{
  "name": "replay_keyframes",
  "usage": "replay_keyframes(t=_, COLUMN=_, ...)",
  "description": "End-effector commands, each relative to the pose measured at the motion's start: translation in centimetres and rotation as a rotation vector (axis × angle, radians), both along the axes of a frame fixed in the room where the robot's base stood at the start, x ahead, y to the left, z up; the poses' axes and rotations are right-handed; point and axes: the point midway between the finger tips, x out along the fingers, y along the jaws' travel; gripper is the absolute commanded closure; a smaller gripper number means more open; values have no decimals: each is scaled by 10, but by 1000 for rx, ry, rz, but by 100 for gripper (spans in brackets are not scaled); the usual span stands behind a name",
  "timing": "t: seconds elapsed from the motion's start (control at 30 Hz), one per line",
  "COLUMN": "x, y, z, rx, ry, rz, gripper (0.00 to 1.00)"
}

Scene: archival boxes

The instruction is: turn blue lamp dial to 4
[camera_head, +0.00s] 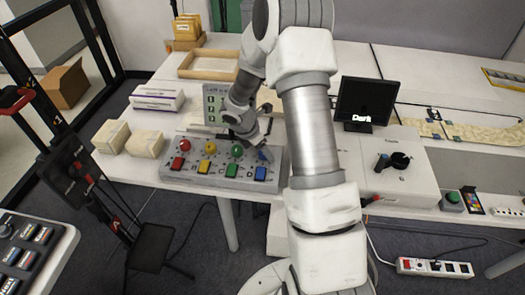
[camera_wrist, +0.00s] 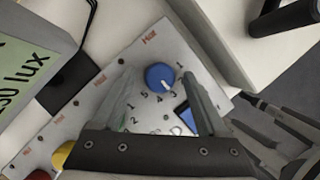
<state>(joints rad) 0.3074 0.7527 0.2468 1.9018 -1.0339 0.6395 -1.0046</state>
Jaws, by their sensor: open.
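The blue dial (camera_wrist: 160,76) is a round knob with a white pointer mark, on the grey lamp panel (camera_wrist: 103,87). Its pointer faces down and right, near the printed 3 and 4; I cannot tell exactly which it meets. My gripper (camera_wrist: 158,73) is open, with one finger on each side of the dial in the wrist view. I cannot tell whether either finger touches it. In the head view my gripper (camera_head: 264,142) is at the right end of the panel, above the blue dial (camera_head: 266,154), which is partly hidden. A blue button (camera_head: 260,173) lies below it.
Red (camera_head: 184,145), yellow (camera_head: 210,148) and green (camera_head: 236,150) dials stand left along the panel. The lux sign (camera_head: 214,105) stands behind it. A pale box with a black knob (camera_head: 400,160) is to the right. Cream blocks (camera_head: 145,143) lie left.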

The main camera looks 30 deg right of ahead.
Motion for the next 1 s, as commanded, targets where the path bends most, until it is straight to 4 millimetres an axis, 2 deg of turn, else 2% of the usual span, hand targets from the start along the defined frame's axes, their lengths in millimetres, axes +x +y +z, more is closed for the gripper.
replay_keyframes(t=0.23, x=0, y=0, z=0, rx=0, ry=0, rz=-1, gripper=24)
replay_keyframes(t=0.6, x=0, y=0, z=0, rx=0, ry=0, rz=0, gripper=91)
replay_keyframes(t=0.67, x=0, y=0, z=0, rx=0, ry=0, rz=0, gripper=100)
replay_keyframes(t=1.0, x=1, y=0, z=1, rx=0, ry=-2, rz=-40, gripper=100)
